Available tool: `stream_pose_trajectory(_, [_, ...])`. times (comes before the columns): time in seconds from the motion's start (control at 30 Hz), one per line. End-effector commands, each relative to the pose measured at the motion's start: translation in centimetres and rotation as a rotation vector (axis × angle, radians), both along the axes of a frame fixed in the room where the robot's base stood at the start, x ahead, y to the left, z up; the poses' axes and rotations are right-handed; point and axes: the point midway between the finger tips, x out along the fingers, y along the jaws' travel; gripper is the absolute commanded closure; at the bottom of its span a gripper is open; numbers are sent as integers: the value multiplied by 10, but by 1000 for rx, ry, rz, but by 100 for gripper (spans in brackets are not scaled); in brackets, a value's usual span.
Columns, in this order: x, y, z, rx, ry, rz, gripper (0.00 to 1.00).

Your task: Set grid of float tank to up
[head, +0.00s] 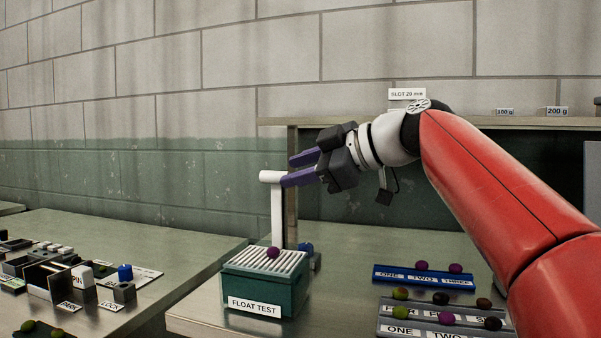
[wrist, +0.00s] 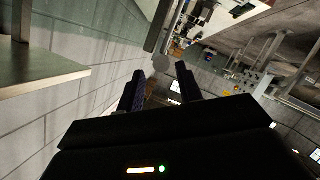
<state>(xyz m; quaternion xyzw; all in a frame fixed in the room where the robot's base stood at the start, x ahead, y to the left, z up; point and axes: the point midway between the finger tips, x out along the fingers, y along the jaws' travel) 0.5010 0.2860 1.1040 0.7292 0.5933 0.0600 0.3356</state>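The float tank (head: 262,292) is a dark green box labelled FLOAT TEST, near the left end of the right-hand bench. Its white slatted grid (head: 250,261) lies at the tank's top, with a purple ball (head: 273,253) on it. A white upright post with a short crossbar handle (head: 277,205) rises at the tank's back. My gripper (head: 290,169) is level with the handle's top, its purple fingers apart.
A blue rack (head: 424,278) and a grey rack (head: 440,314) with several balls stand right of the tank. A shelf (head: 450,122) with small labels runs behind my arm. Another bench (head: 60,230) with small fixtures is at left.

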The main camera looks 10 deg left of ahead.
Motion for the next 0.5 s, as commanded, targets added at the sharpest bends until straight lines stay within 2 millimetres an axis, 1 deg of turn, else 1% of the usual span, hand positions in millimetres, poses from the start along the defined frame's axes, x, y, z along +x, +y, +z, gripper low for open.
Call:
stream_pose_trajectory(0.33, [0,-2,-2,-4,5,0,59])
stream_pose_trajectory(0.43, [-2,-11,0,-4,3,-1,59])
stream_pose_trajectory(0.5, [-5,-22,4,-4,3,-3,59])
